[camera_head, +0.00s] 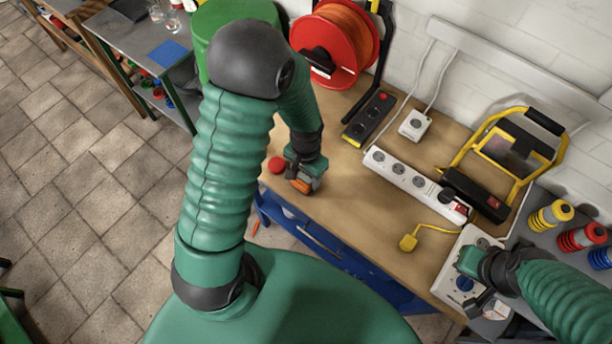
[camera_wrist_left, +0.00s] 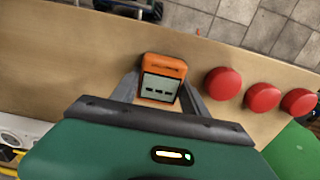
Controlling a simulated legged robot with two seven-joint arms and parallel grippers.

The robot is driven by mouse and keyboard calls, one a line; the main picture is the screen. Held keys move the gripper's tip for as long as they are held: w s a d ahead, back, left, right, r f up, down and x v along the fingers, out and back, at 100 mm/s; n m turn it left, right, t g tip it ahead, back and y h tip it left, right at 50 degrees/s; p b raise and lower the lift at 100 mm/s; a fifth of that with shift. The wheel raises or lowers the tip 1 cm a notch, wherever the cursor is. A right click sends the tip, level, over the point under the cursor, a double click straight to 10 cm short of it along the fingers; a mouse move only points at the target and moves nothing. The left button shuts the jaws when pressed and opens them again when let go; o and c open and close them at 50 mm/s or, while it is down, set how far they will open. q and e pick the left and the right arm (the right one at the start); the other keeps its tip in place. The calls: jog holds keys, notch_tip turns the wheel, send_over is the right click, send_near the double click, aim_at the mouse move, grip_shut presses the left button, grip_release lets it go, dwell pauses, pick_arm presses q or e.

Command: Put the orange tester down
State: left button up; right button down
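The orange tester (camera_wrist_left: 162,78), a small orange block with a grey display, sits between the two fingers of my left gripper (camera_wrist_left: 160,92) in the left wrist view. The fingers press on its sides. In the head view the left gripper (camera_head: 302,178) is over the workbench's front left part, and a bit of the orange tester (camera_head: 300,186) shows below it. I cannot tell whether the tester touches the bench top. My right gripper (camera_head: 474,284) is at the lower right, over a white socket plate (camera_head: 468,240); its fingers do not show clearly.
Red round pieces (camera_wrist_left: 262,98) are beside the tester; one red piece (camera_head: 277,164) shows in the head view. On the workbench (camera_head: 340,205) are a white power strip (camera_head: 405,178), a black strip (camera_head: 370,118), a cable reel (camera_head: 335,45) and a yellow-framed lamp (camera_head: 505,150). Bare wood lies right of the left gripper.

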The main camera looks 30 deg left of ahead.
aim_at(306, 177)
pick_arm(q)
jog(key=o, duration=0.3)
jog(key=shift+r, duration=0.1)
notch_tip(306, 177, up, 12)
jog(key=f, duration=0.1)
jog(key=s+d+r+n+t, duration=0.1)
jog(key=s+d+t, duration=0.1)
jog(key=s+d, duration=0.2)
jog(key=shift+s+d+t, duration=0.15)
jog(key=shift+s+t, duration=0.15)
jog(key=shift+s+r, duration=0.1)
jog(key=shift+s, duration=0.05)
